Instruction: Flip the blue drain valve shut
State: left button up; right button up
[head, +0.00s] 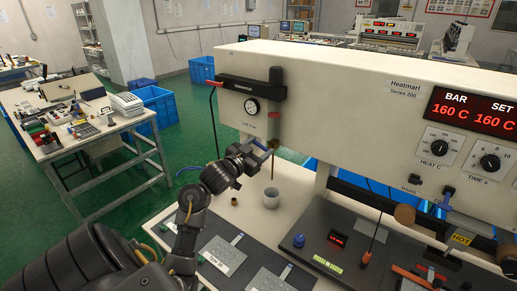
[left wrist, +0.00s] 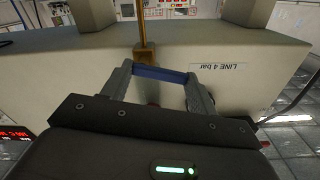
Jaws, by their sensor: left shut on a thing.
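The blue drain valve lever (head: 273,143) is under the filter unit on the left end of the white machine. In the left wrist view the blue lever (left wrist: 160,73) lies crosswise between my two fingertips, beside a brass pipe (left wrist: 146,50). My left gripper (head: 264,150) is shut on the lever; its fingers (left wrist: 160,80) touch the lever's two ends. In the head view the brass drain pipe (head: 272,167) hangs down above a grey cup (head: 271,198). The gripper partly hides the valve body. My right gripper is not in view.
The white machine (head: 330,110) carries a pressure gauge (head: 252,106) and a red display (head: 475,110). A small brass piece (head: 235,202) stands left of the cup. Dark plates (head: 222,255) and a dark panel (head: 345,240) lie on the bench. A side table (head: 80,140) stands at left.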

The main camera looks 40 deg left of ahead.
pick_arm(q)
jog(key=n+p, duration=0.1)
jog(key=p, duration=0.2)
jog(key=shift+r+n, duration=0.1)
jog(key=shift+n, duration=0.3)
jog(key=shift+f+n+p, duration=0.3)
jog(key=shift+n+p, duration=0.2)
jog(key=shift+p, duration=0.15)
jog(key=shift+f, duration=0.15)
jog(key=o, duration=1)
jog(key=s+b, duration=0.1)
jog(key=s, duration=0.6)
jog(key=s+d+b, duration=0.1)
jog(key=s, duration=0.2)
jog(key=shift+s+b, duration=0.3)
jog(key=shift+s, duration=0.05)
